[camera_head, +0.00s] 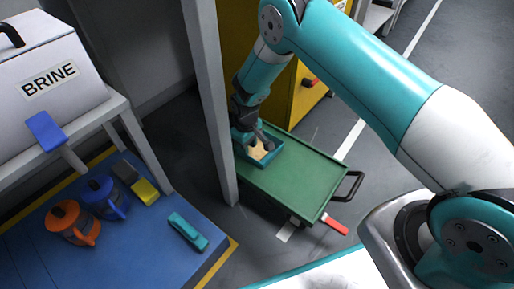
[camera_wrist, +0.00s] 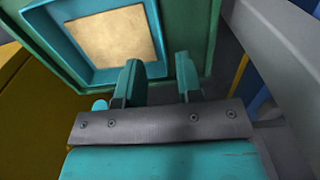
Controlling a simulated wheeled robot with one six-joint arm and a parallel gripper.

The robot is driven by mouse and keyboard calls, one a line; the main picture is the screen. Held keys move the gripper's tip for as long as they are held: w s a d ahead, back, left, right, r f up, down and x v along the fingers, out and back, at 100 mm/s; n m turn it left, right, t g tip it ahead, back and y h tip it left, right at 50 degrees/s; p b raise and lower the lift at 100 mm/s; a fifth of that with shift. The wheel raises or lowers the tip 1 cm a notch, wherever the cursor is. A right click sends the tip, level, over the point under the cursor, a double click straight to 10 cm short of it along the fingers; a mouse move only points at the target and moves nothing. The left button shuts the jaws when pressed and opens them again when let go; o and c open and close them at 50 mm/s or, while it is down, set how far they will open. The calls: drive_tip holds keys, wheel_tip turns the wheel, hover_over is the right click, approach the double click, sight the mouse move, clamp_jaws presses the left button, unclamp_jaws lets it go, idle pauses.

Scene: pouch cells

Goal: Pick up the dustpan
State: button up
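My gripper (camera_head: 262,141) is over the teal tray (camera_head: 275,153) with a beige filling, at the far left end of the green cart top (camera_head: 300,178). In the wrist view, my gripper's two teal fingers (camera_wrist: 159,68) stand apart with nothing seen between them. The tray's teal rim (camera_wrist: 83,48) and its beige square lie beyond the fingertips there. I cannot tell for sure which thing is the dustpan. A flat blue piece (camera_head: 45,131) with a handle-like part rests at the edge of the grey bench at left. A small teal rounded thing (camera_wrist: 100,105) shows beside the left finger.
A grey post (camera_head: 210,100) stands close to the left of my arm. A yellow cabinet (camera_head: 310,95) is behind the cart. The blue mat (camera_head: 130,260) holds orange and blue jugs, a yellow-grey block and a teal piece (camera_head: 188,232). A red lever (camera_head: 335,224) sticks out low by the cart.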

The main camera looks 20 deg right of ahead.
sight(256, 155)
wheel_tip(256, 155, down, 5)
drive_tip(key=b, duration=0.4)
drive_tip(key=shift+s+a+f, duration=0.1)
drive_tip(key=shift+s+f, duration=0.05)
drive_tip(key=shift+c, duration=0.5)
clamp_jaws()
